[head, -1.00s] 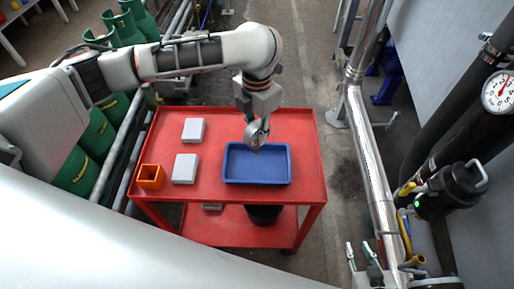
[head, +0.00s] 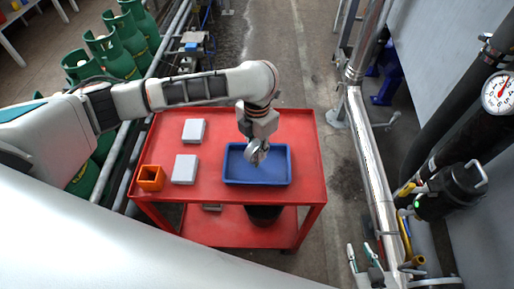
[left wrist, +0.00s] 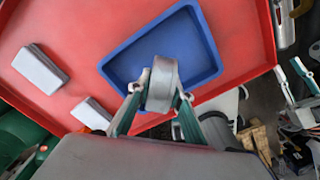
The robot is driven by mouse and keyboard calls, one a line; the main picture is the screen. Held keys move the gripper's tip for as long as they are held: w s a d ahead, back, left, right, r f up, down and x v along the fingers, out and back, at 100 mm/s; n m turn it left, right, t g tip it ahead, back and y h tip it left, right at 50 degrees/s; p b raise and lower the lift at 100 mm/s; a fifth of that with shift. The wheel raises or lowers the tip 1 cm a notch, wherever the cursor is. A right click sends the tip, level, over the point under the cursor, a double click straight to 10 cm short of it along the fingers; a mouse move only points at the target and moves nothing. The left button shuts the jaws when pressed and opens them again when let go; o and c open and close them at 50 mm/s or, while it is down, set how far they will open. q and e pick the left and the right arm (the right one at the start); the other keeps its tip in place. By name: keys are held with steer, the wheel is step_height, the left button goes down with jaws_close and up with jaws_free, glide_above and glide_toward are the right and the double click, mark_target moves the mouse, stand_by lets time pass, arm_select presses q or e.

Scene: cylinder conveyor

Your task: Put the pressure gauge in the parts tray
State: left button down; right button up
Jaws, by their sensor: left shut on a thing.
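The blue parts tray (head: 226,164) sits on the top of a red cart, and its rim also shows in the left wrist view (left wrist: 201,19). My left gripper (head: 257,150) is over the tray, pointing down. In the left wrist view my left gripper (left wrist: 157,100) is shut on the pressure gauge (left wrist: 162,82), a round silver-grey body. The gauge (head: 258,156) appears above the tray floor in the head view; I cannot tell how high. Its dial face is hidden from the wrist.
The red cart (head: 305,135) also carries two grey boxes (head: 193,130) (head: 184,169) and an orange square holder (head: 150,178) left of the tray. Green gas cylinders (head: 135,35) stand at the left. Pipes (head: 366,150) and a wall gauge (head: 498,93) are at the right.

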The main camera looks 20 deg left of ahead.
arm_select(q)
steer(key=c, duration=1.8)
jaws_free()
step_height(320, 180, up, 12)
steer(key=shift+r, duration=0.1)
